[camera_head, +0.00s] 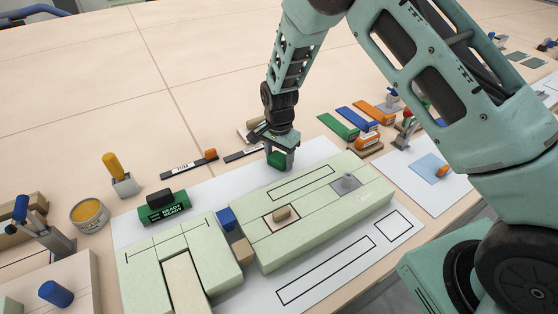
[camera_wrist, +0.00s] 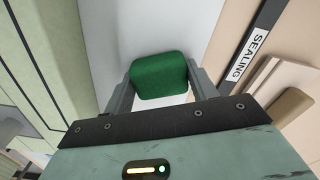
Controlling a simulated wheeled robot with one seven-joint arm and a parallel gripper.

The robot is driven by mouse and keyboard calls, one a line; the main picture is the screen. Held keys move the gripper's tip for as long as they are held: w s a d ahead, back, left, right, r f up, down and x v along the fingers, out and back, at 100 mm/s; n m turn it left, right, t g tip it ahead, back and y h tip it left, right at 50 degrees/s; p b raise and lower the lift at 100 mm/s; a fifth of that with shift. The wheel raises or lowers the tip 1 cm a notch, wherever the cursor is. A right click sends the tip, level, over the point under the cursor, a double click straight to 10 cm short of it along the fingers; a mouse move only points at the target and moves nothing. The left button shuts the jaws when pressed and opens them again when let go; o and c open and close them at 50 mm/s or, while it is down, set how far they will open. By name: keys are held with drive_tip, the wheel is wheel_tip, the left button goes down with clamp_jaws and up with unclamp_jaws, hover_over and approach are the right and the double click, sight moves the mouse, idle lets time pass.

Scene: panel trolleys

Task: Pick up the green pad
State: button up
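The green pad (camera_head: 276,159) is a small dark green block with rounded edges, just behind the pale green panels. In the wrist view the pad (camera_wrist: 160,75) fills the space between my two fingers, which meet its left and right sides. My gripper (camera_head: 281,160) points down and is shut on the pad; its fingers also show in the wrist view (camera_wrist: 160,82). The pale sheet lies under it. I cannot tell whether the pad touches the sheet.
Pale green panels (camera_head: 335,207) stand close in front of my gripper. A black strip labelled SEALING (camera_wrist: 252,50) lies to the right in the wrist view. A green READY block (camera_head: 164,207), a tin (camera_head: 89,215) and a yellow-handled tool (camera_head: 113,168) stand left. Coloured strips (camera_head: 338,127) lie right.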

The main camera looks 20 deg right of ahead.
sight(279, 156)
drive_tip(key=c, duration=0.5)
drive_tip(key=shift+o, duration=0.2)
wheel_tip(279, 156, up, 10)
drive_tip(key=shift+o, duration=0.9)
